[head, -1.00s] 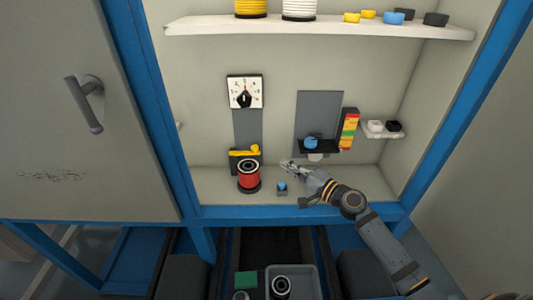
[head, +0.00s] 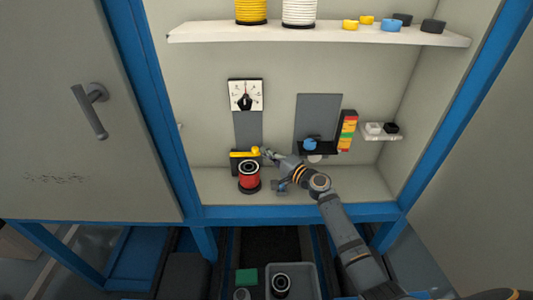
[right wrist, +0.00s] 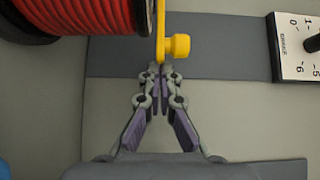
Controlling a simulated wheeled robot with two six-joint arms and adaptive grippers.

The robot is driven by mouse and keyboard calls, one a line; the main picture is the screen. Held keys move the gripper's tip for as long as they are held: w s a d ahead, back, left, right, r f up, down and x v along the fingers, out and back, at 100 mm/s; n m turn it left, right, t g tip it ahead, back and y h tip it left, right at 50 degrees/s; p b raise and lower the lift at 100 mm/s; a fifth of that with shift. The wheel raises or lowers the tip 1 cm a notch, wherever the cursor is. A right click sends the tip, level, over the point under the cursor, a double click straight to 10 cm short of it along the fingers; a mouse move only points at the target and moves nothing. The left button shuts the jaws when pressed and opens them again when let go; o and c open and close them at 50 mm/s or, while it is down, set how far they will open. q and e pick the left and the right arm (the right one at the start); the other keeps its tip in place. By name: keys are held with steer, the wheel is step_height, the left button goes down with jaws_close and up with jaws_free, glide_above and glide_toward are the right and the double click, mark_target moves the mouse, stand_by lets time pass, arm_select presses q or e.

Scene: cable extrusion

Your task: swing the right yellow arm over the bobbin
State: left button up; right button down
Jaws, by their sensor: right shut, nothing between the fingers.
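The red bobbin (head: 249,178) stands upright on the cabinet floor at the left. The yellow arm (head: 241,154) lies level just behind and above it, with a round yellow knob (head: 256,150) at its right end. My right gripper (head: 266,152) is at the right of this knob. In the right wrist view my right gripper (right wrist: 159,70) is shut and empty, its tips at the yellow arm (right wrist: 160,30) beside the yellow knob (right wrist: 180,46); I cannot tell whether they touch. The red bobbin (right wrist: 85,15) fills the upper left there. My left gripper is not in view.
A brake dial (head: 245,95) is on the back wall above the bobbin. A black bracket (head: 318,148) with a blue knob and a stacked coloured strip (head: 347,130) are to the right. A shelf (head: 320,35) with spools runs above.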

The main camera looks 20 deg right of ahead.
steer(key=s+m+h+p, duration=0.1)
steer(key=s+a+m+t+h+p, duration=0.1)
steer(key=s+h+p, duration=0.1)
steer(key=h, duration=0.1)
steer(key=shift+s+a+r+m+t+p, duration=0.1)
steer(key=shift+s+a+m+t+p, duration=0.2)
steer(key=shift+m+p, duration=0.1)
steer(key=shift+s+a, duration=0.1)
steer(key=shift+s, duration=0.1)
steer(key=shift+w, duration=0.15)
